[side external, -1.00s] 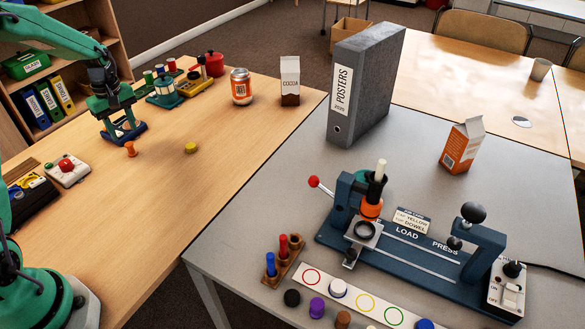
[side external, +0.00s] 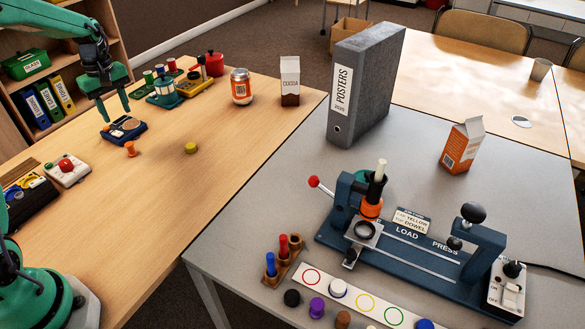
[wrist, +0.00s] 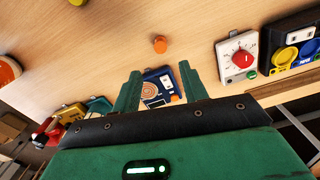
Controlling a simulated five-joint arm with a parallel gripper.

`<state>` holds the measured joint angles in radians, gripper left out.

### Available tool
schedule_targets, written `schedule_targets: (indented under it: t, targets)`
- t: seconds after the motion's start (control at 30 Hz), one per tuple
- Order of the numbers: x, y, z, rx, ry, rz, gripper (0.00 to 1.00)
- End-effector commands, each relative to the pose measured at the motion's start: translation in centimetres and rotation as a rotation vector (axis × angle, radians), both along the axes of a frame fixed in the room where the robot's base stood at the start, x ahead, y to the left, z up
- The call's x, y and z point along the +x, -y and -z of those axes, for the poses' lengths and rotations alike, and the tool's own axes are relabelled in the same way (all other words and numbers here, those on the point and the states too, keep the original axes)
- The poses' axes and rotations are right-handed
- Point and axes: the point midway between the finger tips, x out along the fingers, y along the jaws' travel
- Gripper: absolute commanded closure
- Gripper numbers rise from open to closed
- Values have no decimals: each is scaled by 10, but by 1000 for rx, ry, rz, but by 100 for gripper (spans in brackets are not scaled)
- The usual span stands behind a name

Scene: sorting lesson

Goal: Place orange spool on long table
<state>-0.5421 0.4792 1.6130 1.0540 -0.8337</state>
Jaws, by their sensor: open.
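The small orange spool (side external: 130,149) stands upright on the long light-wood table (side external: 225,125), in front of a blue device with a round dial (side external: 124,129). In the wrist view the orange spool (wrist: 160,44) shows beyond the fingertips, near the top middle. My gripper (side external: 115,114) is open and empty, above the blue device and behind the spool. In the wrist view my gripper's fingers (wrist: 160,72) are apart, with the blue device (wrist: 157,88) seen between them. Nothing touches the spool.
A yellow cap (side external: 191,148) lies right of the spool. A white box with a red knob (side external: 67,169) stands to the left. An orange-labelled can (side external: 241,86) and cocoa carton (side external: 290,80) stand further back. Bare wood lies in front of the spool. A grey table (side external: 260,215) adjoins, holding a press.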

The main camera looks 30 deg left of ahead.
Motion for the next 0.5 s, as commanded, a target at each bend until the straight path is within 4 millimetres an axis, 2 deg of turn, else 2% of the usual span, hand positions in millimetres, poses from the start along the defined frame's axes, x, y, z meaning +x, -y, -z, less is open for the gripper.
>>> schedule_targets:
  t: [0.27, 0.5]
  targets:
    - [-1, 7, -7, 5, 8, 26, 57]
    - [-7, 39, -37, 32, 52, 157, 57]
